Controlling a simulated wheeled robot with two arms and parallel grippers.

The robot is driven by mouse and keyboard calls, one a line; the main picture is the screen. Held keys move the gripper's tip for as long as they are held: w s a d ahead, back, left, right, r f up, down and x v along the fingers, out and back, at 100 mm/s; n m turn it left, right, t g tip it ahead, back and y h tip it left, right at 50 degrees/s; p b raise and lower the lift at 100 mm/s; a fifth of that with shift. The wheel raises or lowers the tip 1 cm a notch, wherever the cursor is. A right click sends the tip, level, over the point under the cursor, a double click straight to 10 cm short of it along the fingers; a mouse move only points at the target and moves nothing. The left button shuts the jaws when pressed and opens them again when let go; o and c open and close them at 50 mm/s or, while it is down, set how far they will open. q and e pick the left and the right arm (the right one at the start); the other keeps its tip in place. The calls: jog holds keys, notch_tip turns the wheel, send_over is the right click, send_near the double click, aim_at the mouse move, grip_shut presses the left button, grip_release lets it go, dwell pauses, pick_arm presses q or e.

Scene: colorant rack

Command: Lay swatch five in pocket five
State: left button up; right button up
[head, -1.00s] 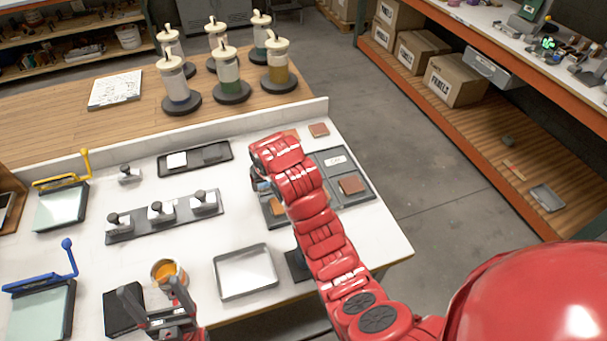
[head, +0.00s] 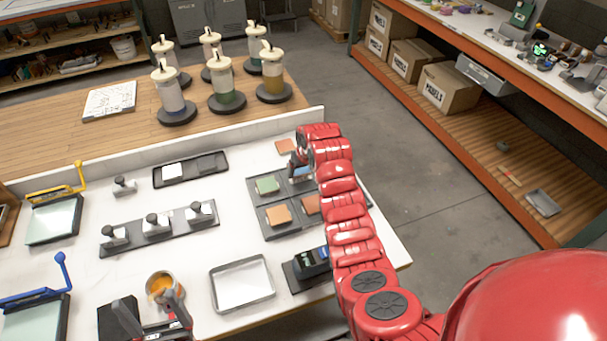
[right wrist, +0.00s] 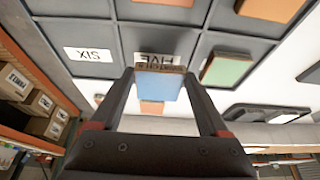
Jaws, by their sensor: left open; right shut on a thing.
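My right gripper (right wrist: 158,76) is shut on a small blue swatch (right wrist: 157,92), seen in the right wrist view. The head view shows this gripper (head: 297,166) and the blue swatch (head: 302,173) at the far row of the dark pocket tray (head: 264,203). In the right wrist view, pocket five (right wrist: 168,42), its FIVE label upside down, lies just behind the swatch and partly hidden by it. The gap between swatch and pocket is hard to judge. A green swatch (right wrist: 227,70) lies in the neighbouring pocket. My left gripper (head: 150,318) is open and empty at the bottom left.
Pocket six (right wrist: 92,55) shows its label, with no swatch in it. An orange swatch (head: 278,215) lies in the near row, and a terracotta swatch (head: 286,146) lies behind the tray. An orange-filled cup (head: 162,287) stands by my left gripper. A silver tray (head: 242,284) sits nearby.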

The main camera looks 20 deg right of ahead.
aim_at(304, 176)
jog(key=shift+d+f+p, duration=0.2)
jog(key=shift+d+p, duration=0.05)
jog(key=shift+p, duration=0.15)
notch_tip(304, 176, down, 2)
jog(key=shift+f+p, duration=0.1)
jog(key=shift+p, duration=0.8)
jog(key=shift+f, duration=0.35)
jog(key=shift+w+f, duration=0.1)
jog(key=shift+f, duration=0.3)
jog(key=o, duration=1.5)
jog(key=shift+r, duration=0.1)
